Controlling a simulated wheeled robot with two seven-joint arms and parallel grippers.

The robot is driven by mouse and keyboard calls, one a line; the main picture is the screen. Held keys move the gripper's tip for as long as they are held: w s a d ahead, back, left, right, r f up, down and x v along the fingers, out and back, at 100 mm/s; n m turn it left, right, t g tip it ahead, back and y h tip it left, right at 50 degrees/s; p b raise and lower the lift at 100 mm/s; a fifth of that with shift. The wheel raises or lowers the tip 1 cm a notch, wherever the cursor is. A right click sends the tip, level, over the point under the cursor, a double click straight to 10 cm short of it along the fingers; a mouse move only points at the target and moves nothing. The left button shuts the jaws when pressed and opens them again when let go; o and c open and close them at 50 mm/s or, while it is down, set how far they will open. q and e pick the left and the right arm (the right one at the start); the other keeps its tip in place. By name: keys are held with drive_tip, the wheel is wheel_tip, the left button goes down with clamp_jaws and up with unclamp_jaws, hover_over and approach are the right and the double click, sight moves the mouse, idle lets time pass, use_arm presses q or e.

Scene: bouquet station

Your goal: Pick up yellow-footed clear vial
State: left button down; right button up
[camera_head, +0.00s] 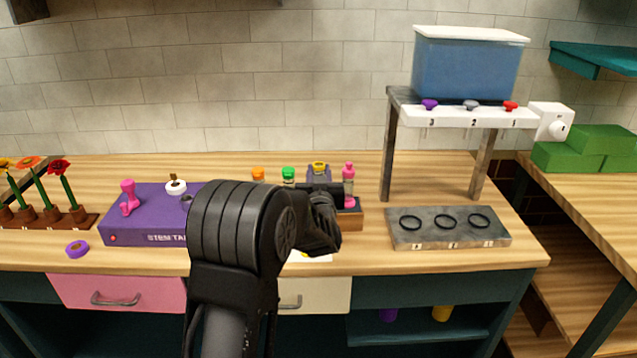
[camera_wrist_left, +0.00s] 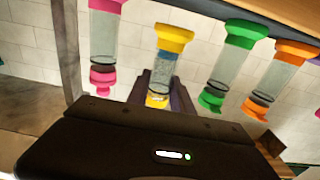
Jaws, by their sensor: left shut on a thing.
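The yellow-footed clear vial (camera_wrist_left: 168,62) is held between the two fingers of my left gripper (camera_wrist_left: 160,88), which is shut on it. The wrist view is upside down, so its yellow foot shows at the top and its yellow cap below. Its foot is out of line with the neighbouring feet and looks slightly raised. In the head view only its yellow cap (camera_head: 320,166) shows, above my left gripper (camera_head: 322,189); my arm hides the rest. Pink (camera_wrist_left: 103,40), green (camera_wrist_left: 232,62) and orange (camera_wrist_left: 273,80) vials stand beside it. My right gripper is not in view.
The wooden rack (camera_head: 350,216) is partly hidden by my arm. A purple stem station (camera_head: 135,218) is to the left. A grey plate with three rings (camera_head: 450,240) and a stand with a blue tank (camera_head: 465,68) are to the right.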

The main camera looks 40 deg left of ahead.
use_arm(q)
wheel_tip(320, 180, up, 8)
drive_tip(key=shift+f, duration=0.15)
idle(0.6)
